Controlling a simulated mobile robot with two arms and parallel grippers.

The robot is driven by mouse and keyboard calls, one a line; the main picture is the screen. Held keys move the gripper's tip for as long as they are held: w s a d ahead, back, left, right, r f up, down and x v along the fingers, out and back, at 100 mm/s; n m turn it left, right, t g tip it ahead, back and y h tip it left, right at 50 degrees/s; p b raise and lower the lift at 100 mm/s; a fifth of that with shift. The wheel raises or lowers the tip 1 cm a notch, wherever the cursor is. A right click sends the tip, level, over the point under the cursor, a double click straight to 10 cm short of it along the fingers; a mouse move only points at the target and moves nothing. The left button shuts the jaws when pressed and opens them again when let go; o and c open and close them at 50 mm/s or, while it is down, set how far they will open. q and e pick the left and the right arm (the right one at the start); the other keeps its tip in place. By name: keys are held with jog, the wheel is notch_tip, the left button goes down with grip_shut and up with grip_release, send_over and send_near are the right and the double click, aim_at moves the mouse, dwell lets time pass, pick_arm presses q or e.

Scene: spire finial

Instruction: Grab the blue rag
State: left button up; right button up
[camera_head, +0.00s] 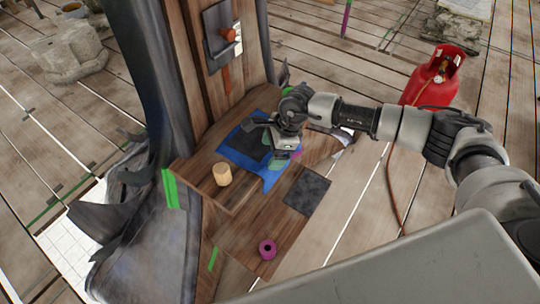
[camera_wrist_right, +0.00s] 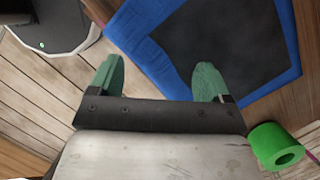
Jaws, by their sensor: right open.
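The blue rag (camera_head: 240,164) lies on the wooden ledge, with a dark square patch (camera_head: 246,141) over its middle. In the right wrist view the blue rag (camera_wrist_right: 152,62) shows as a blue border around the dark patch (camera_wrist_right: 220,42). My right gripper (camera_head: 276,154) is over the right part of the rag and hides some of it. In the wrist view its green fingertips (camera_wrist_right: 158,72) are wide apart with nothing gripped between them. I cannot tell whether they touch the cloth. My left gripper is out of view.
A wooden cylinder (camera_head: 222,175) stands left of the rag. A dark square sheet (camera_head: 307,194) and a purple roll (camera_head: 267,249) are on the lower boards. A green roll (camera_wrist_right: 276,147) shows in the wrist view. A red gas cylinder (camera_head: 437,78) stands at the back right.

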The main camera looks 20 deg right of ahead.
jog(key=shift+s+f, duration=0.1)
jog(key=shift+f, duration=0.05)
grip_shut()
dwell(0.6)
notch_tip(320, 180, up, 12)
jog(key=p, duration=0.7)
